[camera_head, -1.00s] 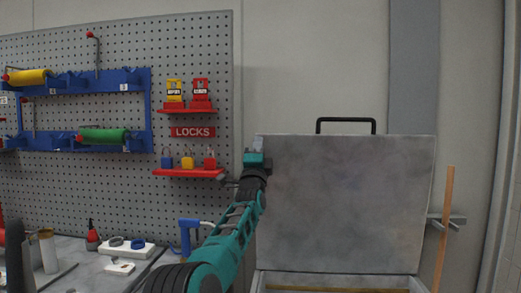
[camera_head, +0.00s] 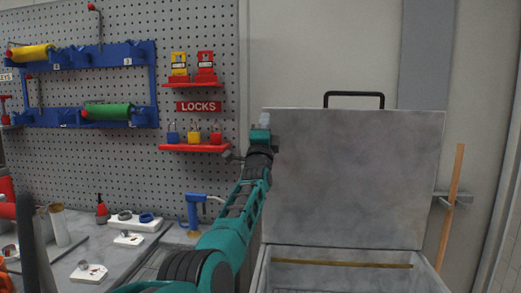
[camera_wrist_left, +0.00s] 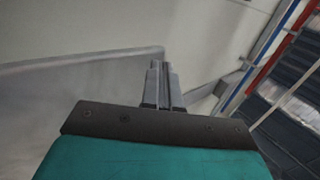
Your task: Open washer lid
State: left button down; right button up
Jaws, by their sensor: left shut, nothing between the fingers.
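The washer lid (camera_head: 350,185) is a grey metal panel standing raised, with a black handle (camera_head: 354,95) on its top edge. The washer's tub (camera_head: 340,285) lies open below it, showing its light rim and inside. My left gripper (camera_head: 265,119) is at the lid's upper left corner, its fingers pointing up. In the left wrist view its two fingers (camera_wrist_left: 163,75) are together with nothing between them, and the grey lid (camera_wrist_left: 60,95) is at the left, close to the fingers. I cannot tell whether they touch. The right gripper does not show.
A pegboard (camera_head: 200,80) with blue racks, rollers and red lock shelves (camera_head: 195,148) stands left of the arm. A bench (camera_head: 110,255) with small parts is at lower left. A wooden stick (camera_head: 451,205) stands right of the lid.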

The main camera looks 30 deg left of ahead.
pick_arm(q)
jog(key=v, duration=1.1)
jog(key=shift+s+b, duration=0.35)
jog(key=shift+b, duration=0.1)
jog(key=shift+s+d+f, duration=0.1)
jog(key=shift+f, duration=0.15)
